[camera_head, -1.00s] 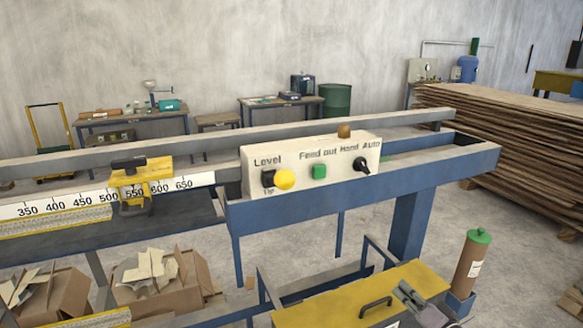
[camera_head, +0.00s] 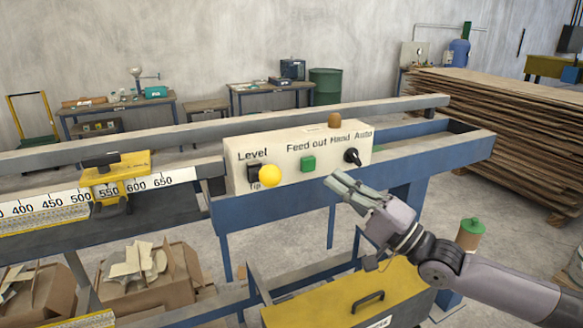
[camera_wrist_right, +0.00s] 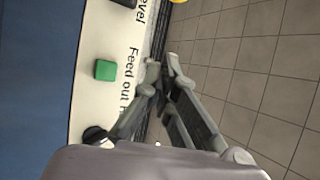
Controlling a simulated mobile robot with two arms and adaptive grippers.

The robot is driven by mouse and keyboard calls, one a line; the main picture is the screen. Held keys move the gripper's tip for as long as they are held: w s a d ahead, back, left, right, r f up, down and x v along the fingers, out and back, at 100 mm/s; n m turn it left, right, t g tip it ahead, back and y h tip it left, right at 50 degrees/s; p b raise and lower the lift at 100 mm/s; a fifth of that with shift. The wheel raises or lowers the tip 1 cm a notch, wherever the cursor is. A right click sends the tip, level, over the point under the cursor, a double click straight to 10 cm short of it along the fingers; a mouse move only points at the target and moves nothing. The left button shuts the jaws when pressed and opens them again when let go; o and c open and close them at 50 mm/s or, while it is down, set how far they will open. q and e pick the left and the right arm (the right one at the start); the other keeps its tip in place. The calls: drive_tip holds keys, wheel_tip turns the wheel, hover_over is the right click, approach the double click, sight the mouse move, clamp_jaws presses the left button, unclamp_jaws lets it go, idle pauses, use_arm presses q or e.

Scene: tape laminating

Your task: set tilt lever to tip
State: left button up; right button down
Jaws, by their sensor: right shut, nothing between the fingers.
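The tilt lever is a black switch base (camera_head: 254,173) with a round yellow knob (camera_head: 270,176), on the left of the cream control box (camera_head: 235,180), between the labels "Level" above and "Tip" below. The knob sits at the base's right side and hides part of it; the exact lever setting is hard to tell. My right gripper (camera_head: 340,182) is shut and empty, in front of the box's right part, to the right of the knob. In the right wrist view its fingertips (camera_wrist_right: 162,76) meet, and the yellow knob (camera_wrist_right: 179,2) is cut by the top edge. My left gripper is out of view.
The box also carries a green button (camera_head: 308,164) and a black Hand/Auto selector (camera_head: 353,156). A blue frame beam (camera_head: 290,212) runs below. A yellow lid with handle (camera_head: 320,300) lies low in front. A yellow slider (camera_head: 115,180) sits on the ruler to the left.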

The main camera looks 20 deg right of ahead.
sight(264, 173)
drive_tip(key=shift+w+r, duration=0.1)
drive_tip(key=p+x, duration=0.4)
drive_tip(key=x, duration=0.6)
drive_tip(key=s+a+p, duration=0.1)
drive_tip(key=s+a+f+p, duration=0.1)
drive_tip(key=s+p, duration=0.1)
drive_tip(key=shift+a+f, duration=0.3)
drive_tip(key=shift+a, duration=0.05)
